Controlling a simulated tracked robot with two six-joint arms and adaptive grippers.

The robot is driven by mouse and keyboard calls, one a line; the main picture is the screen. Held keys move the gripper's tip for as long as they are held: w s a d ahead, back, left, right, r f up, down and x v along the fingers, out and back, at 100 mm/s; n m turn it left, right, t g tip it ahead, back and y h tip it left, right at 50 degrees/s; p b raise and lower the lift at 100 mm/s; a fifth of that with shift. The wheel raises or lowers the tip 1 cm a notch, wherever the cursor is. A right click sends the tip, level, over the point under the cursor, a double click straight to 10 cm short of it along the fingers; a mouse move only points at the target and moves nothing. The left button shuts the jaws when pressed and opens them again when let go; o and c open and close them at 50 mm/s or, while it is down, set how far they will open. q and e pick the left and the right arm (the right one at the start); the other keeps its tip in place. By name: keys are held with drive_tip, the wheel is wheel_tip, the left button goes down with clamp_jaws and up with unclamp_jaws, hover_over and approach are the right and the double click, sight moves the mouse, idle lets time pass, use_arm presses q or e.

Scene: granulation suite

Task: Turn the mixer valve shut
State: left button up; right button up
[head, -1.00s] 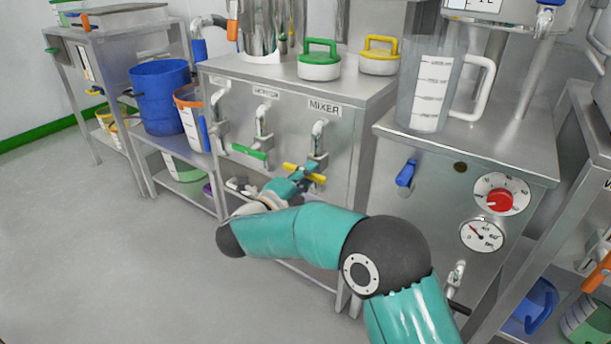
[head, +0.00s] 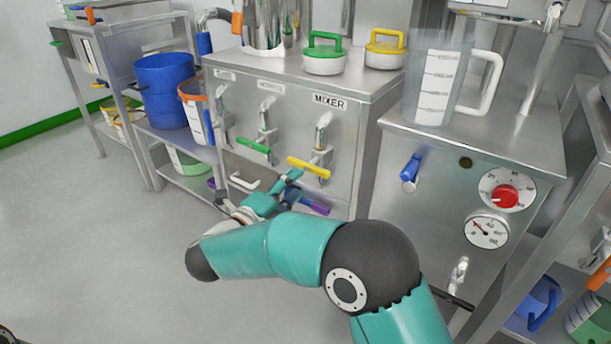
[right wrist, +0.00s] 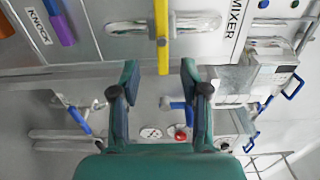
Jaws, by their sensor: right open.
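The mixer valve is on the steel cabinet front under the MIXER label (head: 329,102). Its yellow handle (head: 309,167) lies crosswise below the spout, sloping down to the right. My right gripper (head: 290,186) is just in front of and below the handle, apart from it in the head view. In the right wrist view, the yellow handle (right wrist: 162,45) points at the gap between the open fingertips (right wrist: 160,74); nothing is held. My left gripper is out of view.
A green-handled valve (head: 254,146) is to the left on the same panel, and a purple handle (head: 314,207) is below the yellow one. A steel cabinet with a blue lever (head: 411,168) and gauges stands right. Open floor lies left.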

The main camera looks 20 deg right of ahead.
drive_tip(key=shift+v, duration=2.3)
drive_tip(key=shift+f, duration=0.1)
drive_tip(key=w+d+f+n+y+p, duration=0.1)
drive_tip(key=d+f+n+y+p, duration=0.1)
drive_tip(key=f+n+y, duration=0.7)
drive_tip(key=w+d+f+n+y+p, duration=0.1)
drive_tip(key=d+f+n+y+p, duration=0.1)
drive_tip(key=f+n, duration=0.85)
drive_tip(key=s+a+f+n+g+y+p, duration=0.1)
drive_tip(key=s+f+n+g+y, duration=0.15)
drive_tip(key=s+f, duration=0.45)
drive_tip(key=s+f+n+g+y+p, duration=0.1)
drive_tip(key=s+f+n+g+y, duration=0.2)
drive_tip(key=s, duration=0.9)
drive_tip(key=s+a+f+n+g+y+p, duration=0.1)
drive_tip(key=s+f+g, duration=0.4)
drive_tip(key=s, duration=0.4)
wheel_tip(320, 180, up, 38)
drive_tip(key=s+p, duration=0.1)
drive_tip(key=p, duration=3.7)
drive_tip(key=shift+n+y, duration=0.3)
drive_tip(key=shift+y, duration=0.05)
